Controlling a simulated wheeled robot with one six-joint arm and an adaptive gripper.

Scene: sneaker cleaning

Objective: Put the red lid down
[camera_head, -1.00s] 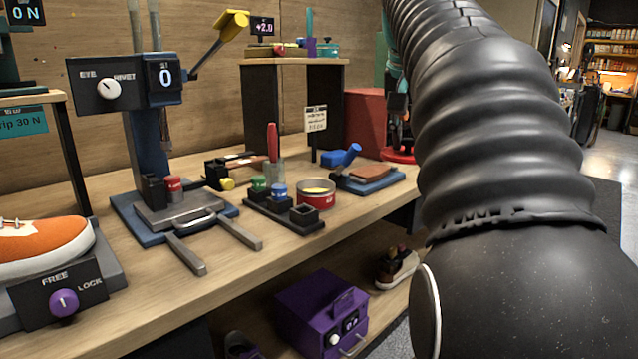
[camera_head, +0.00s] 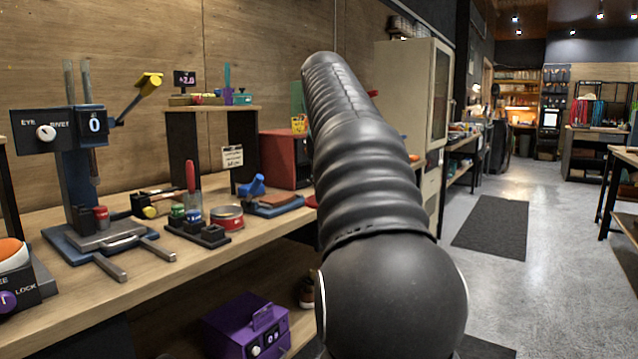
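An open red tin (camera_head: 227,218) with pale yellow content stands on the workbench (camera_head: 200,262), beside the black block of small pots. I cannot make out the red lid for certain. A small red edge (camera_head: 310,201) shows on the bench just left of my arm, mostly hidden, and I cannot tell what it belongs to. My dark ribbed arm fills the middle of the view and reaches away over the bench's far end. My gripper is hidden behind it, so I cannot see whether it holds anything.
A press (camera_head: 75,170) with a yellow-ended lever stands at the left. Small jars (camera_head: 193,213), a blue mat (camera_head: 262,210) and a red box (camera_head: 285,160) line the bench. A purple box (camera_head: 245,325) sits below. Open floor (camera_head: 515,200) lies to the right.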

